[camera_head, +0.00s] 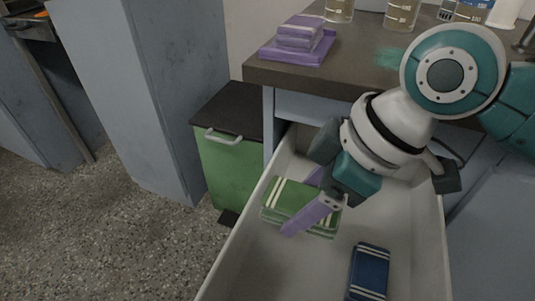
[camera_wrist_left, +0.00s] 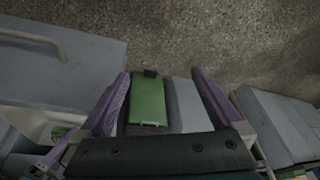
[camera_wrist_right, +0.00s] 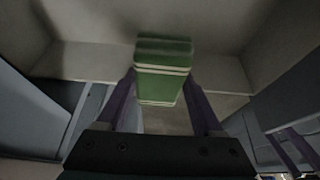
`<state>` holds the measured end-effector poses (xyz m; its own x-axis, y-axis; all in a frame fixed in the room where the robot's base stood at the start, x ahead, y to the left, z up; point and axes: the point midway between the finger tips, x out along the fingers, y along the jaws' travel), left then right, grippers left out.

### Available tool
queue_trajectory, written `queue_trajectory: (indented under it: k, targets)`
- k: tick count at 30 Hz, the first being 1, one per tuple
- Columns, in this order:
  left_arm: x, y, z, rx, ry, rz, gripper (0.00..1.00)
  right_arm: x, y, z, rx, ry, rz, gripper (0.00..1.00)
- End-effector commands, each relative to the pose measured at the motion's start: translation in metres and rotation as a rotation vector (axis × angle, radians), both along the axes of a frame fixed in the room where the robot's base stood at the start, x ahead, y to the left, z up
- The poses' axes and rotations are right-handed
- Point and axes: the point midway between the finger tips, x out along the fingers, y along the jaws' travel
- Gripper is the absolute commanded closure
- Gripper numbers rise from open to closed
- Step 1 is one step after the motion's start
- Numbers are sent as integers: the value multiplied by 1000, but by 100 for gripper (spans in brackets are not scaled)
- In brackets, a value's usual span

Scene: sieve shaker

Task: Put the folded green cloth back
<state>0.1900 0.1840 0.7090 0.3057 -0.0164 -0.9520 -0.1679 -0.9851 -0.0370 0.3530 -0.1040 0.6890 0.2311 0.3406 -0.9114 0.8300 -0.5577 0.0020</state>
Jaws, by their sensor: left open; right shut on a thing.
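The folded green cloth (camera_head: 285,195) has pale stripes and is inside the open drawer (camera_head: 240,262), near its left wall. My right gripper (camera_head: 303,206) reaches down into the drawer and is shut on the cloth, with one purple finger across it. In the right wrist view the cloth (camera_wrist_right: 162,66) sits between the two fingers (camera_wrist_right: 160,82). I cannot tell whether it touches the drawer floor. My left gripper (camera_wrist_left: 161,76) shows only in its own wrist view, open and empty, with the floor and cabinets beyond it.
A folded blue cloth (camera_head: 369,270) lies in the drawer at the lower right. Beakers (camera_head: 401,14) stand behind. A green bin (camera_head: 228,172) stands left of the drawer.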

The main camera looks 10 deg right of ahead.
Motion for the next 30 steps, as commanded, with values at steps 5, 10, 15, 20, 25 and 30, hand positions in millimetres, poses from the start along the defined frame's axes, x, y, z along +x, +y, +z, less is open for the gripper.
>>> queue_trajectory:
  k: [5, 10, 15, 20, 25, 30]
  targets:
    - [0, 0, -32, 1, 0, -1, 0, -1, 0, -58, 1, 3, -1, 76]
    - [0, 0, -43, 1, 0, -1, 0, 0, 0, -81, -1, 1, 0, 76]
    - [0, 0, -48, 1, 0, 0, 0, 0, 0, -91, 0, 0, -1, 76]
    - [0, 0, -65, -2, -1, 2, 0, -1, 0, -119, 0, 2, -1, 76]
    - [0, -1, -67, -6, 0, 5, 0, 0, 0, -126, 0, 0, 0, 76]
    - [0, -2, -66, -9, 0, 7, 0, 0, 0, -125, 0, 0, 0, 76]
